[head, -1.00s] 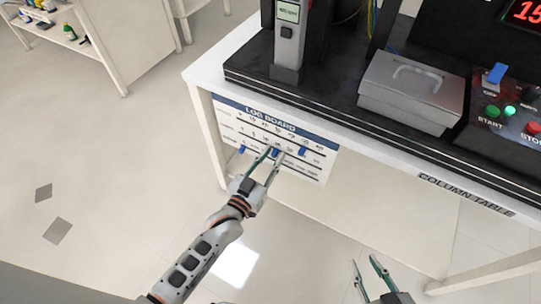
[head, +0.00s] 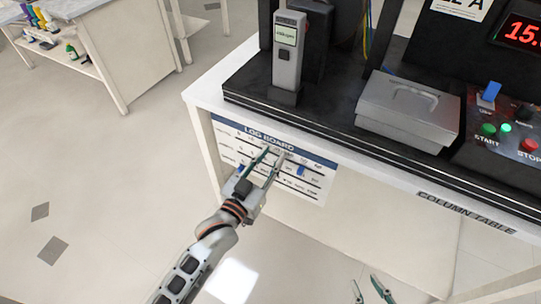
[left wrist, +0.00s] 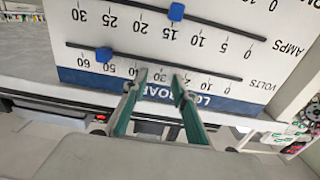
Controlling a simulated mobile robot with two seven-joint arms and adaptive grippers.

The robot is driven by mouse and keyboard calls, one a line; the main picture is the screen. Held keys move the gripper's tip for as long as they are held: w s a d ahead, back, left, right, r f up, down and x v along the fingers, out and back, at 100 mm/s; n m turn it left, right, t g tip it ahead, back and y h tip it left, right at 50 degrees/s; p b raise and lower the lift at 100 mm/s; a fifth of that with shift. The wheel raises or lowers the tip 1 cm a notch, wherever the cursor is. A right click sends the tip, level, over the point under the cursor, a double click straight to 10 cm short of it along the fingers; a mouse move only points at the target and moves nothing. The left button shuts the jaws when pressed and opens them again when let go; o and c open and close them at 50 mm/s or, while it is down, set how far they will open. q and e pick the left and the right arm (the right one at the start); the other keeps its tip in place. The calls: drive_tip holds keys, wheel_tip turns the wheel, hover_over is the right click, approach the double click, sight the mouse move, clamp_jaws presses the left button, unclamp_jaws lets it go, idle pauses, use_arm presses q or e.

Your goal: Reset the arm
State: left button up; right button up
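The white log board (head: 285,183) hangs below the table's front edge, with a dark blue header and sliders on its scales. In the left wrist view it appears upside down. One blue slider (left wrist: 103,53) sits on the volts scale and another (left wrist: 176,11) on the amps scale. My left gripper (head: 268,152) is in front of the board near its header, fingers parted and nothing between them. The wrist view shows its fingertips (left wrist: 159,78) over the volts scale and header, apart from both sliders. My right gripper (head: 370,288) is at the bottom edge, fingers parted, partly out of frame.
The table (head: 205,96) carries a grey lidded box (head: 408,108), an upright handheld meter (head: 287,55) and a control panel (head: 505,135) with green and red buttons. A shelf unit (head: 130,60) stands far left. The floor to the left is clear.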

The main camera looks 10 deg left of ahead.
use_arm(q)
drive_tip(key=shift+r, duration=0.5)
